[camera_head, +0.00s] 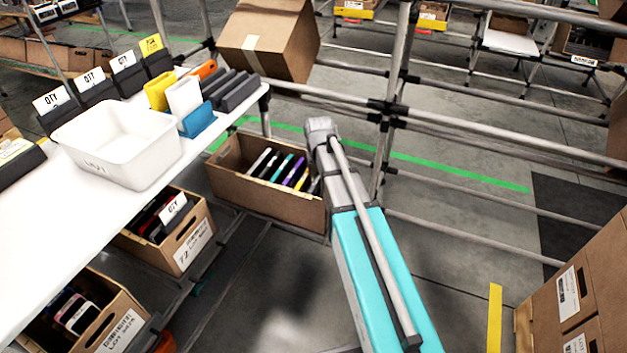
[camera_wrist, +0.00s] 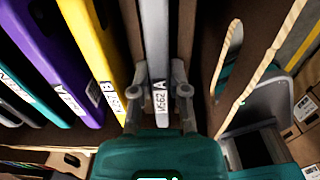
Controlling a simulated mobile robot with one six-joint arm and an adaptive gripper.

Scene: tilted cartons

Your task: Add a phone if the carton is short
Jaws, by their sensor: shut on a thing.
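An open brown carton (camera_head: 262,197) sits tilted on the lower rack in the head view. Several phones stand on edge in it, among them a teal one (camera_head: 282,168) and a purple one (camera_head: 296,171). In the wrist view, my gripper (camera_wrist: 158,80) is shut on a grey phone (camera_wrist: 155,35) with a white label, and this phone stands upright between brown dividers. A yellow phone (camera_wrist: 92,45) and a purple phone (camera_wrist: 50,60) stand to its left. In the head view my arm hides the carton's right end and my gripper.
A white bin (camera_head: 118,150) stands on the white table, with yellow, white, blue and dark holders beside it. More phone cartons (camera_head: 190,250) sit below. A closed box (camera_head: 268,40) and metal rack tubes stand close behind my arm. Stacked boxes (camera_head: 580,290) are at right.

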